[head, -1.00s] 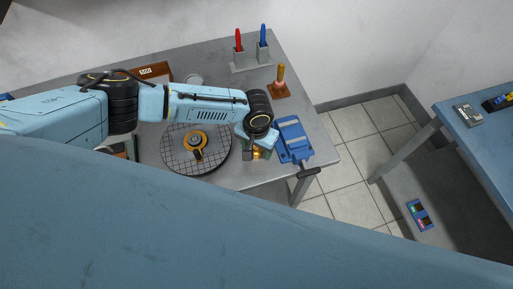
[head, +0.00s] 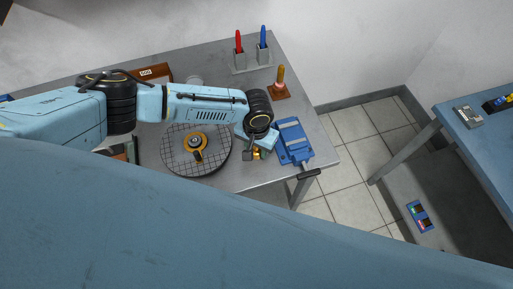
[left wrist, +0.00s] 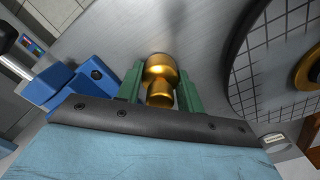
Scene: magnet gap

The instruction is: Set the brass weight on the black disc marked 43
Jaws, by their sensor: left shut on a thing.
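My left gripper (head: 257,152) is at the right part of the grey table, between the round gridded plate and the blue vise. In the left wrist view its green fingers (left wrist: 160,90) are shut on the brass weight (left wrist: 161,72), a rounded gold piece with a narrower neck. In the head view only a little of the brass weight (head: 257,155) shows below the wrist. Whether it touches the table is hard to tell. I cannot make out a black disc marked 43 in either view. My right gripper is not in view.
The gridded round plate (head: 176,162) bears a brass ring with a black centre (head: 194,141). The blue vise (head: 293,141) stands close right of my gripper. A stamp with a wooden handle (head: 280,80) and a holder with red and blue tools (head: 251,62) stand behind.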

